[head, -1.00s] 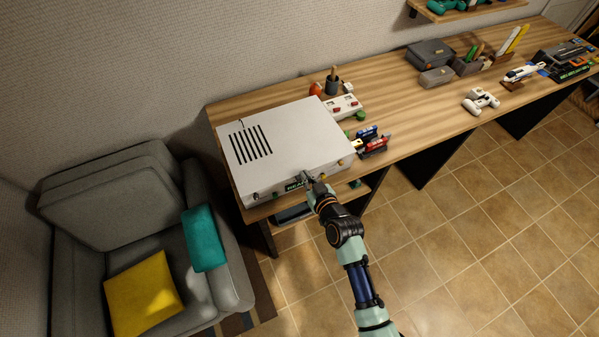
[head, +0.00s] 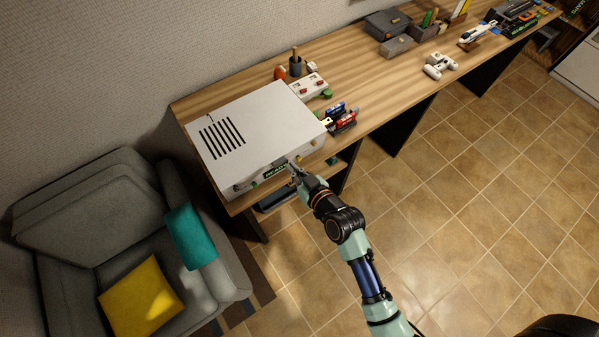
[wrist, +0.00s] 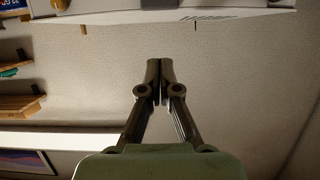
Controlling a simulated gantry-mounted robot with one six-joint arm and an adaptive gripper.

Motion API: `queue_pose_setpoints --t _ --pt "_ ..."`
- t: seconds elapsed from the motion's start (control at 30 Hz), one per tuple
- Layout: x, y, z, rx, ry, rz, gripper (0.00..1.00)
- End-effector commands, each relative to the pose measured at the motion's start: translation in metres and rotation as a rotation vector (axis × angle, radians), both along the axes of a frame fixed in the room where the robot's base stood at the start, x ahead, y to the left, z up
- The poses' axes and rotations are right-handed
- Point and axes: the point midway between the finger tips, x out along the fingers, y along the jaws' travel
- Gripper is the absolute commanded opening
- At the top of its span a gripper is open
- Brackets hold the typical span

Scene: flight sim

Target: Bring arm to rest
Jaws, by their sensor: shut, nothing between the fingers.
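My gripper (head: 294,168) is at the front face of the white box-shaped console (head: 262,130) on the wooden desk, close to its green-lit display (head: 275,171). I cannot tell from the head view whether the fingertips touch the console. In the wrist view my gripper (wrist: 160,66) is shut, its two fingers together with nothing between them. The console also shows along the top of the wrist view (wrist: 150,17), apart from the fingertips in that picture.
The desk (head: 375,80) holds red and blue items (head: 343,119), a white panel with red switches (head: 308,86) and a white controller (head: 440,65). A grey armchair (head: 85,210) stands at left. The tiled floor (head: 470,190) is open at right.

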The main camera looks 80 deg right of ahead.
Motion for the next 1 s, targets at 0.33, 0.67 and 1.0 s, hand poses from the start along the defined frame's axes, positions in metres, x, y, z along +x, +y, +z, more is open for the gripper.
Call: queue_pose_setpoints --t 0.33,0.67,1.0 --pt "-0.022 0.023 0.01 -0.004 -0.002 0.0 0.0" --pt "-0.021 0.023 0.011 -0.004 -0.003 0.0 0.0" --pt "0.08 0.091 0.099 -0.003 0.031 0.287 0.0"
